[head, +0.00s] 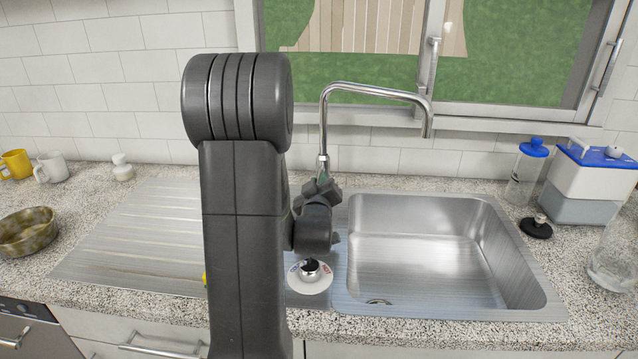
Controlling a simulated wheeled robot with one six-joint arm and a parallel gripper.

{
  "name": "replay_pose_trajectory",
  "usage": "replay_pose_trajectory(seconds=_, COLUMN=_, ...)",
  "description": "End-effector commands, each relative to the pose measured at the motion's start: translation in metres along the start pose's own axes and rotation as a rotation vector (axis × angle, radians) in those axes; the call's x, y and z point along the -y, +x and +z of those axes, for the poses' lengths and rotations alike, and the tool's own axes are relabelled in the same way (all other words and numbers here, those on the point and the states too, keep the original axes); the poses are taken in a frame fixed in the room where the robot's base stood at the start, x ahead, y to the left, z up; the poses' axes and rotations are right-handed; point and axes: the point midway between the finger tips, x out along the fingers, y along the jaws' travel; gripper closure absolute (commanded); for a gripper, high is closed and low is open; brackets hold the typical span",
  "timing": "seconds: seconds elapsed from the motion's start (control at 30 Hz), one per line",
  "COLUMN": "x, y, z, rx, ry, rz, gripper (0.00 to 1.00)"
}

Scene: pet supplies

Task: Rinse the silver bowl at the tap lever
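The sink basin (420,250) looks empty. A ribbed drainboard (140,240) lies left of it. Yellow (15,164) and white (51,167) mugs stand back left. A blue-lidded bottle (525,175), a blue-and-white container (590,180) and a clear glass vessel (612,262) stand at right.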

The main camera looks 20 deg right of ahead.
Motion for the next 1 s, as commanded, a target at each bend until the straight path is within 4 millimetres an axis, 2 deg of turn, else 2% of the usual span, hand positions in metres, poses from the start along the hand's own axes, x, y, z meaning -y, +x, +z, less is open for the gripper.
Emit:
replay_pose_trajectory(seconds=0.4, x=-0.008, y=0.002, z=-0.011, rx=0.086, ry=0.005, rz=-0.057, gripper=1.00)
replay_pose_trajectory(seconds=0.8, x=-0.007, y=0.002, z=-0.010, rx=0.110, ry=0.006, rz=-0.073, gripper=1.00)
replay_pose_trajectory(seconds=0.83, x=-0.007, y=0.002, z=-0.010, rx=0.110, ry=0.006, rz=-0.073, gripper=0.80)
replay_pose_trajectory(seconds=0.9, x=-0.007, y=0.002, z=-0.010, rx=0.110, ry=0.006, rz=-0.073, gripper=0.66)
replay_pose_trajectory(seconds=0.93, x=-0.007, y=0.002, z=-0.010, rx=0.110, ry=0.006, rz=-0.073, gripper=0.62)
replay_pose_trajectory(seconds=1.0, x=-0.007, y=0.002, z=-0.010, rx=0.110, ry=0.006, rz=-0.073, gripper=0.62)
